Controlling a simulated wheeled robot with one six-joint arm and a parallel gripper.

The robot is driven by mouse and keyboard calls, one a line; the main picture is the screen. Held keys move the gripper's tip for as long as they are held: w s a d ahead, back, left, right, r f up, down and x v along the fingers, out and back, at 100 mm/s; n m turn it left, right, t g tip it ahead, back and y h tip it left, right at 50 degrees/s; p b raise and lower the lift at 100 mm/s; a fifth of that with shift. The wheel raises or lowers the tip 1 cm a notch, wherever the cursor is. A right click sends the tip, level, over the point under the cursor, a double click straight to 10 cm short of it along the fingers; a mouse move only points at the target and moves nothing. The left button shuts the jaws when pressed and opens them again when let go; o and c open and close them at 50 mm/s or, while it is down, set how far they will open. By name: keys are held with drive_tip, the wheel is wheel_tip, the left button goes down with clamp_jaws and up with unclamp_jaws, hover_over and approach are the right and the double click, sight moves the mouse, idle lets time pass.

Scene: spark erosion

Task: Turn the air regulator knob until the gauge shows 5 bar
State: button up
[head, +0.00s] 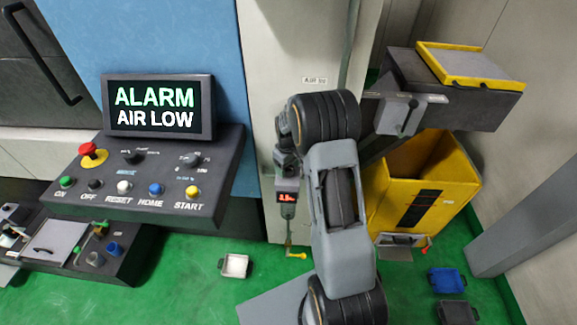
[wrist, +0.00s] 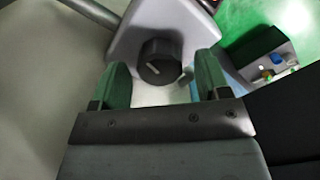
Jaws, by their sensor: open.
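The air regulator knob (wrist: 160,62) is black and round with a white pointer line, on a light grey housing (wrist: 187,22) in the wrist view. My gripper (wrist: 163,70) is open, with one green finger on each side of the knob. A gap shows between the knob and each finger; I cannot tell whether the fingertips reach around it in depth. In the head view, the gauge (head: 287,197) is a small display with red digits, too small to read surely. The knob is not clearly visible there, and my arm stands close to the right of the gauge.
A screen (head: 158,107) reads "ALARM AIR LOW" above a button console (head: 110,204) at the left. A yellow bin (head: 385,205) stands right of my arm. A yellow-handled valve (head: 297,255) hangs below the gauge. A white tray (head: 234,266) lies on the green floor.

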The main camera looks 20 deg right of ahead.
drive_tip(key=shift+f, duration=0.25)
drive_tip(key=shift+c, duration=0.3)
drive_tip(key=c, duration=0.9)
drive_tip(key=m+b, duration=0.2)
drive_tip(key=m, duration=0.2)
drive_tip(key=m+b, duration=0.1)
drive_tip(key=m, duration=0.3)
drive_tip(key=shift+m+b, duration=0.3)
